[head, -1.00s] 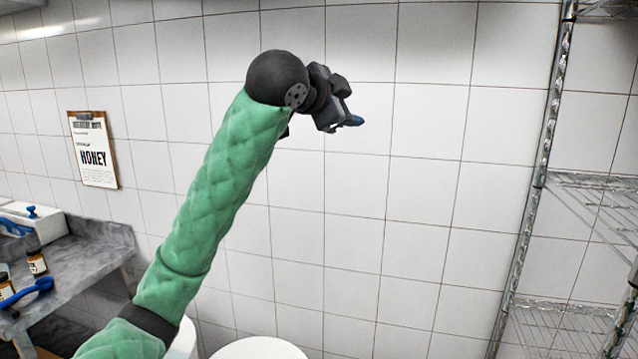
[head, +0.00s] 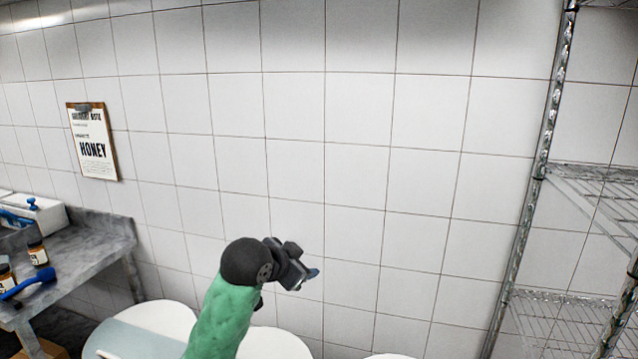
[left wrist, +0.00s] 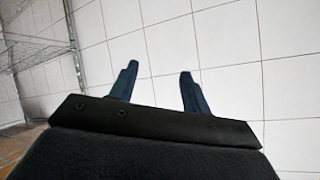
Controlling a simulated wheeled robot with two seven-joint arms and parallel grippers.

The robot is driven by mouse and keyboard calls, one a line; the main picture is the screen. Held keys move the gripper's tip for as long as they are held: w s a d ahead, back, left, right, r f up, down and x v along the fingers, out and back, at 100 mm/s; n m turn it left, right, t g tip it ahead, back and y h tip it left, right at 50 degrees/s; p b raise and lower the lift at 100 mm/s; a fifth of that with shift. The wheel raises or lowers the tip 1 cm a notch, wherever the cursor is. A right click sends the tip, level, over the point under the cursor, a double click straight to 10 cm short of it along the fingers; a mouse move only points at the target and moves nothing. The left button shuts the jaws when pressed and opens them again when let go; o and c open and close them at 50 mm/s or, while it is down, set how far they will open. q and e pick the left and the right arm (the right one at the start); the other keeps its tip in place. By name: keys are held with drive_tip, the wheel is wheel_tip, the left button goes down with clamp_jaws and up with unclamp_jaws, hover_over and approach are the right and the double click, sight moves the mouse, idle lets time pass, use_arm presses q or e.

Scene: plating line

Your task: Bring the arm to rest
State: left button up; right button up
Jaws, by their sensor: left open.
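My left arm, in a green quilted sleeve, rises from the bottom of the head view. My left gripper (head: 310,274) is at its end, in front of the white tiled wall, and points right. In the left wrist view its two dark blue fingers (left wrist: 157,88) stand apart with nothing between them. The gripper is open and empty. My right gripper does not show in either view.
A wire shelf rack (head: 540,180) stands at the right. White round tops (head: 160,317) show below. A HONEY clipboard (head: 93,142) hangs on the wall.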

use_arm(q)
drive_tip(key=s+a+f+n+g+y, duration=0.1)
drive_tip(key=s+a+f+n, duration=0.15)
drive_tip(key=s+f, duration=0.4)
drive_tip(key=s+a+f+n+g+y, duration=0.1)
drive_tip(key=s+a+f, duration=0.2)
drive_tip(key=f, duration=0.6)
drive_tip(key=s+a+f+n+g+y, duration=0.1)
drive_tip(key=s+a+f+n, duration=0.15)
drive_tip(key=s+f, duration=0.4)
drive_tip(key=s+a+f+n+g+y, duration=0.1)
drive_tip(key=s+a+f+g, duration=0.1)
drive_tip(key=s+a+f, duration=0.55)
drive_tip(key=s+a+f+n+g+y, duration=0.2)
drive_tip(key=s+f, duration=0.6)
drive_tip(key=s, duration=0.7)
drive_tip(key=s+d+f+g, duration=0.1)
drive_tip(key=s+f, duration=0.1)
drive_tip(key=f, duration=1.9)
drive_tip(key=s+d+f, duration=0.2)
drive_tip(key=s+f, duration=0.1)
drive_tip(key=f, duration=1.8)
drive_tip(key=shift+g+h, duration=0.4)
drive_tip(key=shift+s, duration=0.1)
